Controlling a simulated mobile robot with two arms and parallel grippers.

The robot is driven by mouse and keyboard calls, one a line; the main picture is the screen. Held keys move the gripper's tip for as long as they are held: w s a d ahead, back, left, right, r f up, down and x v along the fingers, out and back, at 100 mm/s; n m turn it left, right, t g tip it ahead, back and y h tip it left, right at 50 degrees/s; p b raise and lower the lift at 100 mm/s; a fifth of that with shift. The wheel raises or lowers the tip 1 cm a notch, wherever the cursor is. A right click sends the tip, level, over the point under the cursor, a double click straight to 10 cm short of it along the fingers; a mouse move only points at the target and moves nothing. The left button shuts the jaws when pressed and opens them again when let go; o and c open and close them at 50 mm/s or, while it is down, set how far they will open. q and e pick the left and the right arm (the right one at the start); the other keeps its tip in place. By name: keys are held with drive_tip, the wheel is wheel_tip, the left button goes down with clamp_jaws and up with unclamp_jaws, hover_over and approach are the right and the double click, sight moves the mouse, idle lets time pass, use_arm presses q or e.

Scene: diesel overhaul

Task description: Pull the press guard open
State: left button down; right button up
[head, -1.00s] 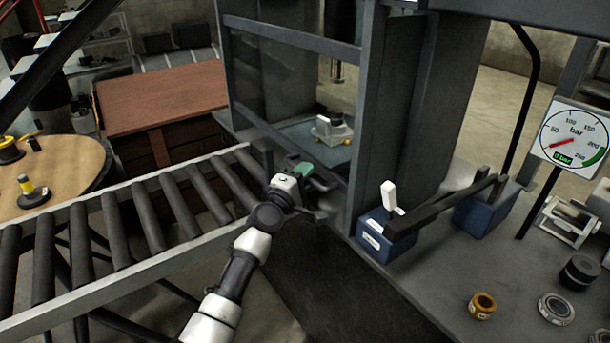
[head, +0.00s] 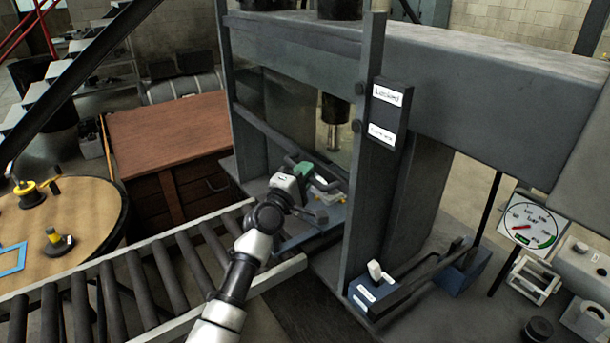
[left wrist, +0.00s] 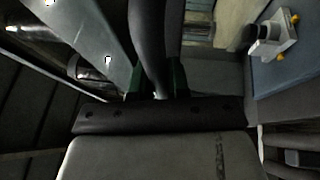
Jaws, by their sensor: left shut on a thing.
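The press guard (head: 302,105) is a see-through panel between the grey uprights of the press, with a dark lower rail (head: 262,128). A dark handle bar (head: 328,185) sticks out at its lower edge. My left gripper (head: 305,172), with green fingers, is shut on this handle. In the left wrist view, the dark handle bar (left wrist: 153,45) runs between the green fingers (left wrist: 157,85). Below the guard's lower edge, the blue press bed (head: 322,218) shows, with a light-coloured part on it, partly hidden by the gripper. My right gripper is out of view.
A roller conveyor (head: 150,275) leads to the press from the left. A tall post with labels (head: 388,95), one reading "Locked", stands at the right upright. A blue block with a white-tipped lever (head: 375,290) and a gauge (head: 530,225) are further right.

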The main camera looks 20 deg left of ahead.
use_arm(q)
drive_tip(key=shift+r, duration=0.55)
drive_tip(key=c, duration=1.1)
unclamp_jaws()
drive_tip(key=shift+f, duration=0.1)
drive_tip(key=shift+s+f, duration=0.1)
drive_tip(key=shift+s+a, duration=0.1)
drive_tip(key=shift+s, duration=0.15)
drive_tip(key=b+v, duration=0.1)
drive_tip(key=v, duration=0.9)
